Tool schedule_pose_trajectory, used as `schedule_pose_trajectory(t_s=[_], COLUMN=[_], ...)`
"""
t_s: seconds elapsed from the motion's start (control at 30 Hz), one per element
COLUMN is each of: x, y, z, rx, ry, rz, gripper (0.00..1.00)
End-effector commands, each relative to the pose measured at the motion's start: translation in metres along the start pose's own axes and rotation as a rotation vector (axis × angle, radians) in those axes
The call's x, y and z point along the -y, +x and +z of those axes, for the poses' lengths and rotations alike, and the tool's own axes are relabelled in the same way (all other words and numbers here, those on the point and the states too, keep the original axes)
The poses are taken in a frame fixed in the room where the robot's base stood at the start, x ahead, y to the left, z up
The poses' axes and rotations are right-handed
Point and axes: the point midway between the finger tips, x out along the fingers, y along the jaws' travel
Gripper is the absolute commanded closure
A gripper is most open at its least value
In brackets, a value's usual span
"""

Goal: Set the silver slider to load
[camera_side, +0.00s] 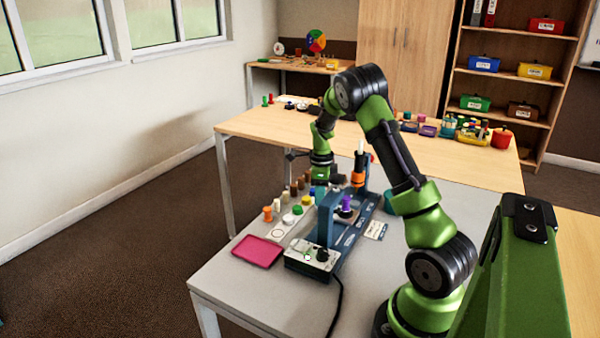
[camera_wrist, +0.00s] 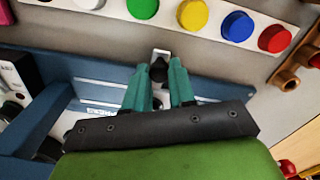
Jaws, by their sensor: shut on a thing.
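The silver slider (camera_wrist: 161,54) is a small pale metal piece with a dark knob, at the edge of the blue device (camera_wrist: 215,88) in the wrist view. My gripper (camera_wrist: 161,66) has teal fingers closed around the dark knob, with the silver part showing just beyond the tips. In the side view my gripper (camera_side: 320,190) is low at the far left side of the blue device (camera_side: 350,235). The slider is hidden or too small to tell there. No load mark can be read in either view.
A white strip with several coloured caps (camera_wrist: 237,26) lies beyond the device. A control box (camera_side: 312,256) with a black knob and cable stands at its near end. A magenta tray (camera_side: 258,250) and a card (camera_side: 376,230) lie beside it.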

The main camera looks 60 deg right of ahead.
Motion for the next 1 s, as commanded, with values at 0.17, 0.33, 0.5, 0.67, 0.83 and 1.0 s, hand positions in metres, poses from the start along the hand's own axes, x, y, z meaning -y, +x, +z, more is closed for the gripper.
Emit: schedule_pose_trajectory(t_s=[0.17,0.33,0.5,0.67,0.83,1.0], x=[0.000,0.000,0.000,0.000,0.000,0.000], y=[-0.001,-0.001,-0.001,-0.001,-0.017,-0.055], z=[0.000,0.000,0.000,0.000,0.001,0.001], rx=[0.002,0.002,0.001,0.001,0.003,0.004], ry=[0.000,0.000,0.000,0.000,0.000,-0.001], rz=[-0.002,-0.002,-0.001,-0.001,-0.003,-0.007], gripper=[1.00,0.54,0.49,0.49,0.49,0.49])
